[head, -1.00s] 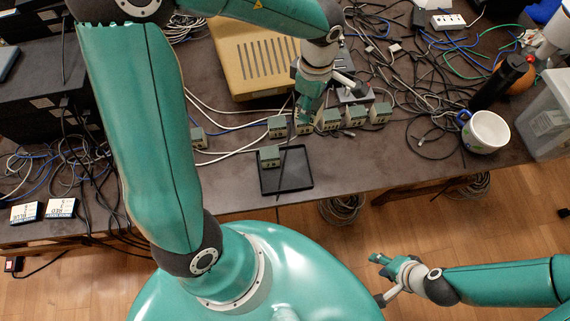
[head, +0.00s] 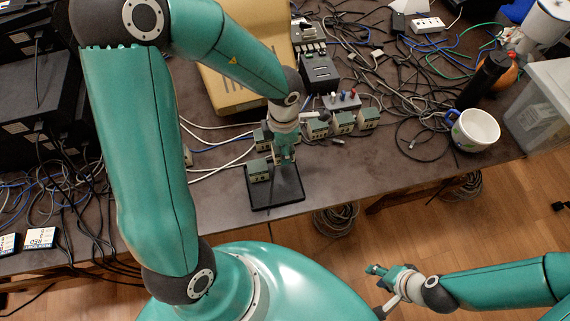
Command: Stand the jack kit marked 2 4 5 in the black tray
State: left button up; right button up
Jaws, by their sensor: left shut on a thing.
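The black tray (head: 290,190) lies near the table's front edge. One green-and-grey jack kit (head: 259,171) stands in its left part. My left gripper (head: 286,162) points down over the tray's back part, right of that kit, shut on a jack kit that its fingers mostly hide. I cannot tell whether the held kit touches the tray. Behind the tray stand more jack kits: one left of the gripper (head: 262,139) and three to the right, the nearest of these here (head: 317,128). Their markings are too small to read. My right gripper (head: 377,270) hangs off the table, its opening unclear.
A beige case (head: 232,88) stands behind the kits. A small box with coloured knobs (head: 341,101) and tangled cables lie at the back right. A white mug (head: 475,130) stands on the right.

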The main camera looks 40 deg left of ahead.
pick_arm(q)
notch_tip(320, 180, down, 7)
jog(key=shift+f+b, duration=0.15)
jog(key=shift+b, duration=0.85)
jog(key=o, duration=1.2)
